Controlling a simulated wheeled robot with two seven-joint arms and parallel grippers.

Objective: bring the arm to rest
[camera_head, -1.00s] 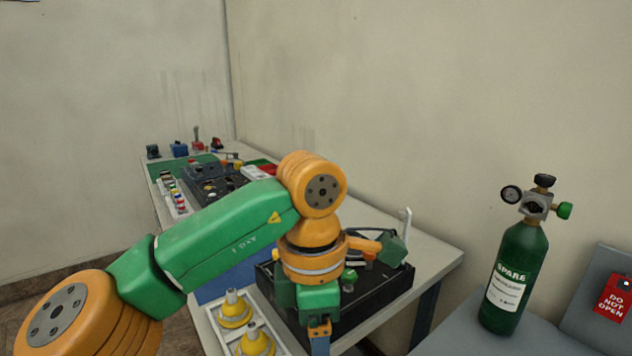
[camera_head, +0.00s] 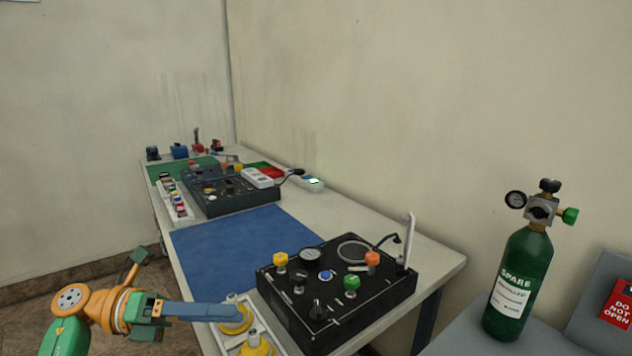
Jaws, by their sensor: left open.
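My left arm comes in at the lower left, with its orange wrist turned so that the blue fingers point right. My left gripper (camera_head: 232,312) is open and empty. It is seen side-on, so the gap between its fingers hardly shows. Its fingertips are in front of the white tray with yellow-based fittings; I cannot tell whether they touch it. The black oxygen trainer panel (camera_head: 335,290) stands on the table to the right of the gripper, with a gauge, coloured knobs and a hose. My right gripper is not in view.
The white tray (camera_head: 288,342) sits at the table's near edge. A blue mat (camera_head: 235,245) lies bare mid-table. A dark control box (camera_head: 225,190) and small items stand farther back. A green SPARE cylinder (camera_head: 518,280) stands on a grey surface at right, by a red DO NOT OPEN tag (camera_head: 617,303).

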